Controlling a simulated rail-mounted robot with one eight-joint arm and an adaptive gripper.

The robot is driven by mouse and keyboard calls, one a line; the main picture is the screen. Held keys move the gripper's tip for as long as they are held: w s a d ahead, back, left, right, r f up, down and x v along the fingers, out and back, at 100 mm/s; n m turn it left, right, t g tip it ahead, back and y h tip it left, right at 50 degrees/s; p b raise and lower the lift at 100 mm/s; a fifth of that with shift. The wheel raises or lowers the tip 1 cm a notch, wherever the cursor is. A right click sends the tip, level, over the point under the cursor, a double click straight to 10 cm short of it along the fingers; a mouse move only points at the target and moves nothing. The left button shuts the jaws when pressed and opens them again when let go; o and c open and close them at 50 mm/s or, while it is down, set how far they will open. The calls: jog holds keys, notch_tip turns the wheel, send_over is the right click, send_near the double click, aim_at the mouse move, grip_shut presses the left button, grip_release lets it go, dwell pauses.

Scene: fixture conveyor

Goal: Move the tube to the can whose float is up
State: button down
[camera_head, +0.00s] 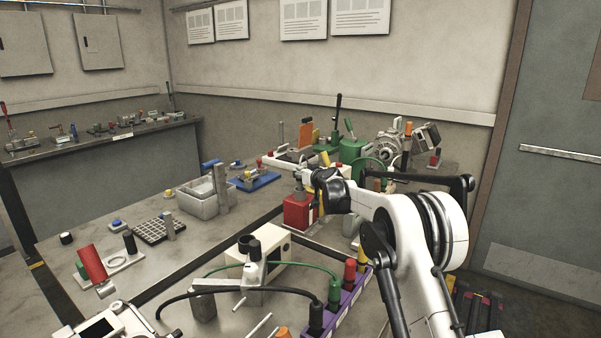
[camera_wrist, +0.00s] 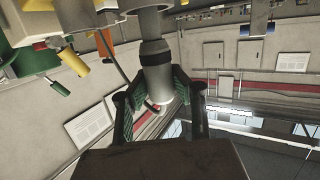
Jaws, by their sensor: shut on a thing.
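My gripper (camera_wrist: 160,105) is shut on a grey tube (camera_wrist: 155,75) with a black collar, seen in the wrist view. The tube runs between the two green-padded fingers. In the head view my gripper is mostly hidden behind my own dark wrist joint, close to a red can (camera_head: 297,212) on the bench. A green can-like body (camera_head: 351,150) stands farther back. I cannot tell which can has its float up. In the wrist view a green body (camera_wrist: 28,60) and a small yellow cylinder (camera_wrist: 73,61) show at upper left.
A cream box (camera_head: 270,249) and a purple strip (camera_head: 350,292) with coloured plugs and looping cables lie in front. A grey bin (camera_head: 195,205), a black rack (camera_head: 152,231) and a blue fixture (camera_head: 255,181) stand left. Crowded equipment fills the back right.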

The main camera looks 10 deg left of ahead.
jog(key=shift+f, duration=0.45)
dwell(0.5)
jog(key=c, duration=1.9)
grip_release()
jog(key=shift+o, duration=0.7)
jog(key=o, duration=0.4)
jog(key=shift+o, duration=0.2)
jog(key=v, duration=1.2)
